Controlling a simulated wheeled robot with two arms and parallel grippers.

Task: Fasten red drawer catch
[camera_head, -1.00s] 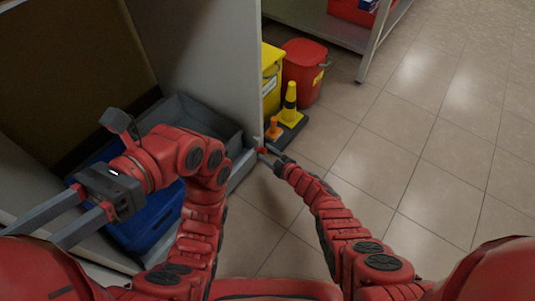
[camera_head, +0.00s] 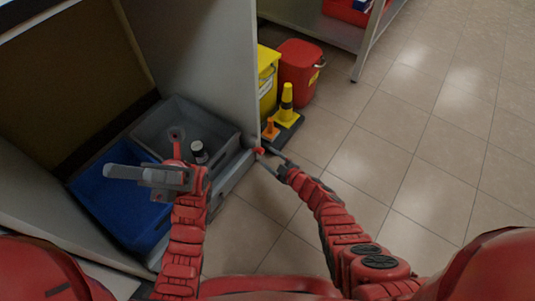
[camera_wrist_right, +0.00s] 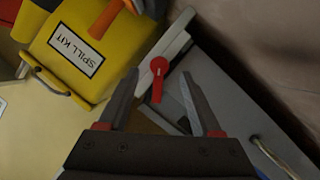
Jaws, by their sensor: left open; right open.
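The red drawer catch (camera_head: 259,151) sits at the end of the grey drawer front (camera_head: 232,172), by the corner of the cabinet side panel. In the right wrist view the catch (camera_wrist_right: 158,78) is a red lever with a round head, its arm pointing down in the picture. My right gripper (camera_head: 270,161) is open, its fingers on either side of the catch in the wrist view (camera_wrist_right: 161,85); I cannot tell whether they touch it. My left gripper (camera_head: 108,158) is open and empty above the blue bin.
A yellow spill kit box (camera_wrist_right: 75,55), a red bucket (camera_head: 298,68) and a yellow cone (camera_head: 286,103) stand just beyond the side panel (camera_head: 195,65). The tiled floor (camera_head: 430,150) at right is clear.

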